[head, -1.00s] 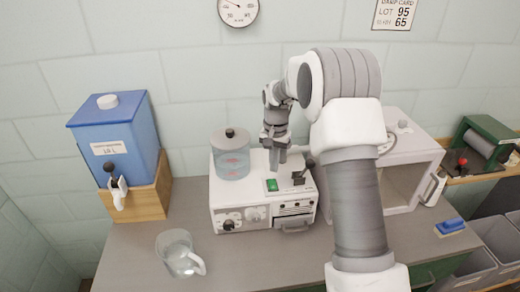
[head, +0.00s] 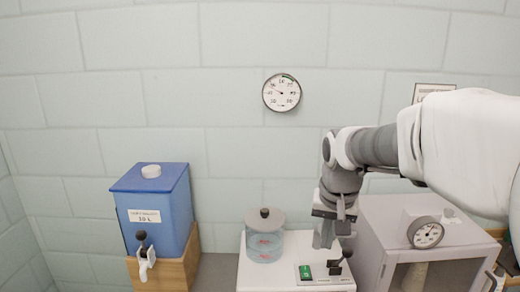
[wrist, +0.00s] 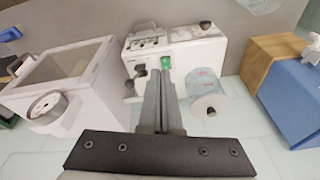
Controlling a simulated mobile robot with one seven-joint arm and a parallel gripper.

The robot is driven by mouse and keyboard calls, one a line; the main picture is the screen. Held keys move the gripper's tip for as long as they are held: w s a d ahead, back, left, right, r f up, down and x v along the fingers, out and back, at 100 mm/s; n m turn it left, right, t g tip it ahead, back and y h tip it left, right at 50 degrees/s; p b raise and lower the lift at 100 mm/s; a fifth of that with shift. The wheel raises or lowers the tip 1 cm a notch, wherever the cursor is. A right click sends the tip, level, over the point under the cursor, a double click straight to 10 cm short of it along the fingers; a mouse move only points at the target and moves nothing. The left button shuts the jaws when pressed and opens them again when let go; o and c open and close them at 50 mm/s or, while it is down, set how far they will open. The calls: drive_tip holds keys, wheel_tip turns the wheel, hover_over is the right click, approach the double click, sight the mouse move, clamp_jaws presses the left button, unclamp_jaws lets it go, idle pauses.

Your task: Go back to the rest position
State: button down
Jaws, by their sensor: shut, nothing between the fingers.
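My gripper (head: 326,238) is shut and empty. In the head view it points down just above the white machine (head: 285,280), between the machine's clear lidded jar (head: 265,240) and its black lever (head: 341,258). In the wrist view my gripper (wrist: 160,80) has its fingers together, pointing toward the same machine (wrist: 195,50) with its green switch (wrist: 166,63). The fingers hide part of the machine. I cannot tell the exact gap between the fingertips and the machine.
A blue tank (head: 155,210) with a tap stands on a wooden stand (head: 170,274) at the left. A grey-white cabinet (head: 375,240) with a dial is close at the right. A round wall gauge (head: 282,93) hangs above.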

drive_tip(key=s+n+t+b, duration=0.1)
drive_tip(key=s+n+t, duration=0.1)
drive_tip(key=s, duration=1.7)
drive_tip(key=shift+n+t, duration=0.4)
drive_tip(key=shift+n, duration=0.1)
drive_tip(key=shift+r, duration=0.1)
